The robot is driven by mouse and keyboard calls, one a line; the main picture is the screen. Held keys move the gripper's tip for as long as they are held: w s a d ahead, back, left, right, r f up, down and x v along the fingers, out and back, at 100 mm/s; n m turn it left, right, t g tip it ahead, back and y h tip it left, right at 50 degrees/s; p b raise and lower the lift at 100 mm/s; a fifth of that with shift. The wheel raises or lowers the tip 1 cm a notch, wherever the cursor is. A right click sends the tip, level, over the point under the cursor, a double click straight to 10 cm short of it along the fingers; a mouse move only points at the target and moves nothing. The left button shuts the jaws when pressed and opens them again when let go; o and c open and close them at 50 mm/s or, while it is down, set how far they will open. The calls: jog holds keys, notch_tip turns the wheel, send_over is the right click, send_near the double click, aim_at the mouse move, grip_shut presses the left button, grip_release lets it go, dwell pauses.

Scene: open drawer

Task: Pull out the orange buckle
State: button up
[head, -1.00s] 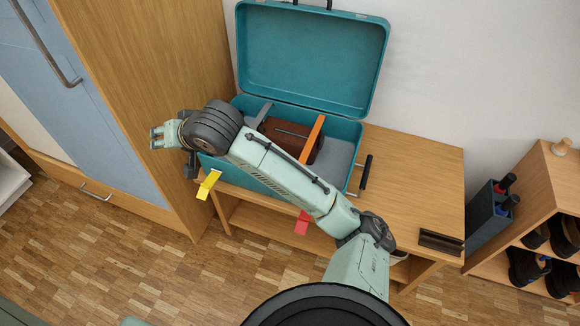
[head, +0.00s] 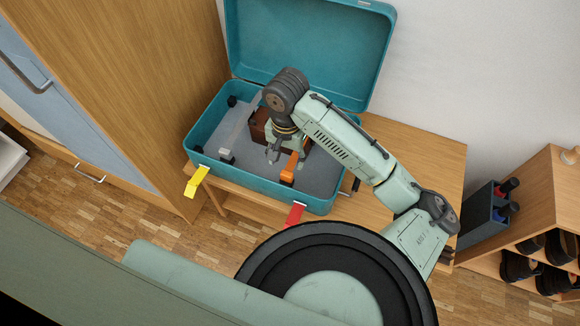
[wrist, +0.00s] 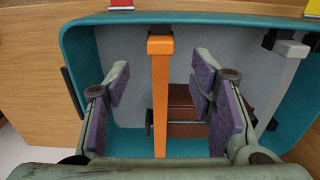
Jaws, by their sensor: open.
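The orange buckle (head: 289,168) is a strap-like bar with a squared end, inside the open teal suitcase (head: 208,115). In the wrist view the orange buckle (wrist: 160,90) runs up the middle of the picture. My gripper (head: 287,152) points down into the suitcase over it. In the wrist view my gripper (wrist: 160,85) is open, with a purple-padded finger on each side of the orange buckle and visible gaps to both. My gripper's wrist hides part of the buckle in the head view.
A grey buckle (head: 228,150) lies to the left in the suitcase, and a brown case (head: 258,126) lies behind. Yellow (head: 196,181) and red (head: 295,214) latches hang on the front rim. The raised lid (head: 310,40) stands behind. The table (head: 420,150) is clear at right.

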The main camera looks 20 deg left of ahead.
aim_at(287, 173)
jog(key=shift+s, duration=0.15)
notch_tip(287, 173, down, 9)
jog(key=b, duration=0.6)
jog(key=shift+r, duration=0.1)
dwell(1.4)
jog(key=shift+c, duration=0.4)
grip_shut()
jog(key=shift+r+p, duration=0.1)
jog(key=shift+p, duration=0.3)
jog(key=shift+r+p, duration=2.6)
jog(key=shift+r, duration=0.25)
